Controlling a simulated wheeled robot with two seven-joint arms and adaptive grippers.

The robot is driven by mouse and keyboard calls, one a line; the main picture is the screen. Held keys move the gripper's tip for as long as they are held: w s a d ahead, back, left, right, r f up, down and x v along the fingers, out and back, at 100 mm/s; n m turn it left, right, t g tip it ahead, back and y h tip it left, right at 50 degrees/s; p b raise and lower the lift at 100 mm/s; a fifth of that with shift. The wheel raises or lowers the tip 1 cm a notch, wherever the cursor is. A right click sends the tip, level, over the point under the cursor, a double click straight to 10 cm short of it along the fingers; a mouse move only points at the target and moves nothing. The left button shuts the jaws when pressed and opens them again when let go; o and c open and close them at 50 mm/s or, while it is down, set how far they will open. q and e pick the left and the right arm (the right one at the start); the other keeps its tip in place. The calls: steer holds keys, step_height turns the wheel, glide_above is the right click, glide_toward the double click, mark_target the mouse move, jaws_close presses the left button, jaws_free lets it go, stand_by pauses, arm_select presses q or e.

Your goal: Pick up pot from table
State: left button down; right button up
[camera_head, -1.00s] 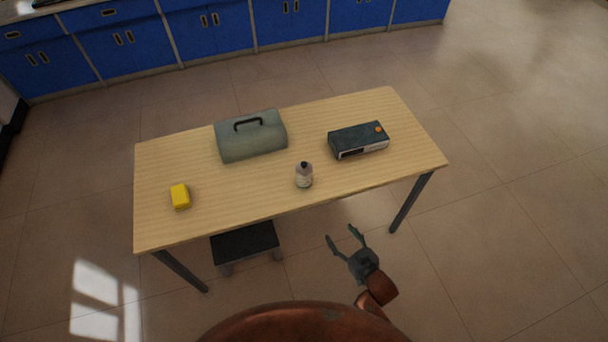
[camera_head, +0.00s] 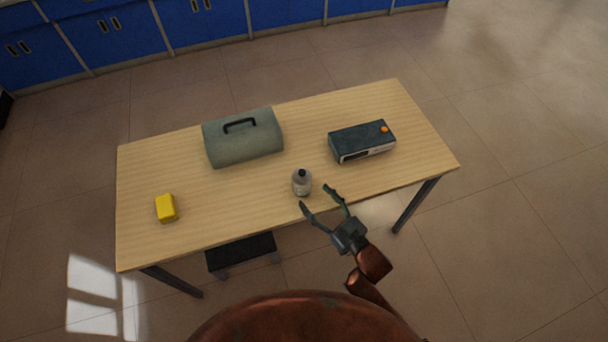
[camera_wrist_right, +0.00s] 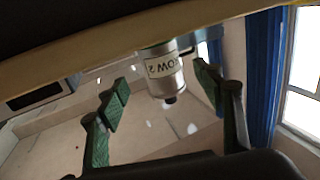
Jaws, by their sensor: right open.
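The pot (camera_head: 302,183) is a small pale grey jar with a dark knob on top, upright near the front edge of the table (camera_head: 215,205). In the right wrist view the pot (camera_wrist_right: 162,68) appears upside down, with a printed label, framed between the fingers. My right gripper (camera_head: 316,196) is open and empty. Its fingertips are at the table's front edge, just in front of the pot, and appear apart from it. The same gripper shows in the wrist view (camera_wrist_right: 160,75) with its green fingers spread on both sides. My left gripper is not in view.
A grey-green toolbox (camera_head: 243,143) with a dark handle stands behind the pot to the left. A dark box-shaped device (camera_head: 360,139) with an orange knob lies to the right. A yellow block (camera_head: 166,208) sits at the left. A dark stool (camera_head: 241,251) is under the front edge.

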mark_target(307, 190)
steer(key=x, duration=0.2)
steer(key=shift+w+a+b, duration=0.2)
steer(key=shift+a+b, duration=0.1)
steer(key=shift+b, duration=0.05)
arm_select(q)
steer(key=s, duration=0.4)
arm_select(e)
steer(key=shift+w+a, duration=0.1)
steer(key=shift+w, duration=0.2)
steer(key=x, duration=0.1)
steer(key=b+x, duration=0.1)
steer(key=x, duration=0.1)
steer(key=shift+f, duration=0.25)
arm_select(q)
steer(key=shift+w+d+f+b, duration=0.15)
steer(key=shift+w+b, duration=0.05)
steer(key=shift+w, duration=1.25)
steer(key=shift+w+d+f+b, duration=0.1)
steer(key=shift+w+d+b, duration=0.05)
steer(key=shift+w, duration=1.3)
arm_select(e)
steer(key=shift+w+a+r, duration=0.15)
steer(key=shift+w+a, duration=0.3)
steer(key=shift+c, duration=0.3)
steer(key=c, duration=1.5)
